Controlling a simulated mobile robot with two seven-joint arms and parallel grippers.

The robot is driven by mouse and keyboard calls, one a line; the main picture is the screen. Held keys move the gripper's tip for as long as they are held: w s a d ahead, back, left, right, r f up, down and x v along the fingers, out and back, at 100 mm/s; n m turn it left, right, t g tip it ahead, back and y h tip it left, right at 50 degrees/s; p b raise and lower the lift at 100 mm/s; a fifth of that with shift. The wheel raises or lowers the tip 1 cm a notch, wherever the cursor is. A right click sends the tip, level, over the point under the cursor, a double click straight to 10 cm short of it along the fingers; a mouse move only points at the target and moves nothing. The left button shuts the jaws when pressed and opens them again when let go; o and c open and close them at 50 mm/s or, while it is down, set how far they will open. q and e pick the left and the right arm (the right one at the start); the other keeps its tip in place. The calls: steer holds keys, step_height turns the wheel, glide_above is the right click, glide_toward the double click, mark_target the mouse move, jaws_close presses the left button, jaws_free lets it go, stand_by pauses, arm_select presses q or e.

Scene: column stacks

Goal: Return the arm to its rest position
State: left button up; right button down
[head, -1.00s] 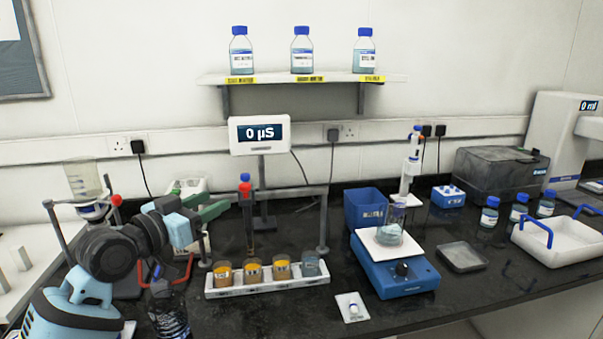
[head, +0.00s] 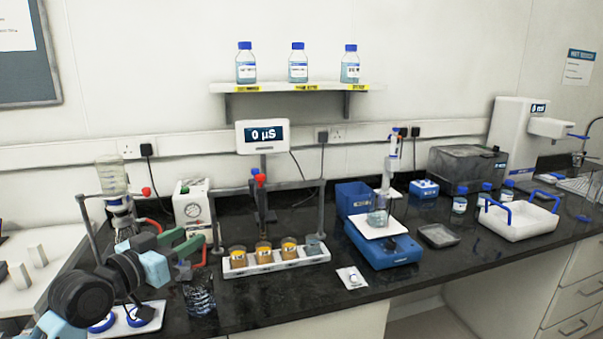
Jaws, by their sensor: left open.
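My left arm comes in from the lower left. Its gripper (head: 187,241) has two green fingers, which stand apart with nothing seen between them. It is at the left of the bench, beside the filter stand and left of the white rack (head: 275,265) of orange-filled cups. A clear ribbed glass vessel (head: 200,298) stands just below and in front of the fingers. My right gripper is not in view.
A glass bottle (head: 112,178) on a stand is behind my arm, beside a white gauge box (head: 192,208). A meter (head: 262,136) stands behind the rack. A blue stirrer (head: 385,250) with a beaker is to the right. The black bench front (head: 300,308) is clear.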

arm_select(q)
steer(key=s+d+f+n+g+y, duration=0.1)
steer(key=s+f, duration=0.3)
steer(key=f, duration=0.5)
steer(key=s+f+n+g+y, duration=0.1)
steer(key=s+f, duration=0.3)
steer(key=f, duration=0.5)
steer(key=s+d+f+n+g+y, duration=0.15)
steer(key=s+f, duration=0.25)
steer(key=f, duration=0.5)
steer(key=s+f+g, duration=0.1)
steer(key=s+f, duration=0.4)
steer(key=s, duration=0.5)
steer(key=s+f+g+y, duration=0.1)
steer(key=s+f, duration=0.5)
steer(key=s, duration=0.3)
steer(key=s+f+g+y+p, duration=0.1)
steer(key=s+f, duration=0.4)
steer(key=s, duration=0.5)
steer(key=shift+s+d+f, duration=0.25)
steer(key=shift+s+d, duration=0.05)
steer(key=shift+d, duration=0.15)
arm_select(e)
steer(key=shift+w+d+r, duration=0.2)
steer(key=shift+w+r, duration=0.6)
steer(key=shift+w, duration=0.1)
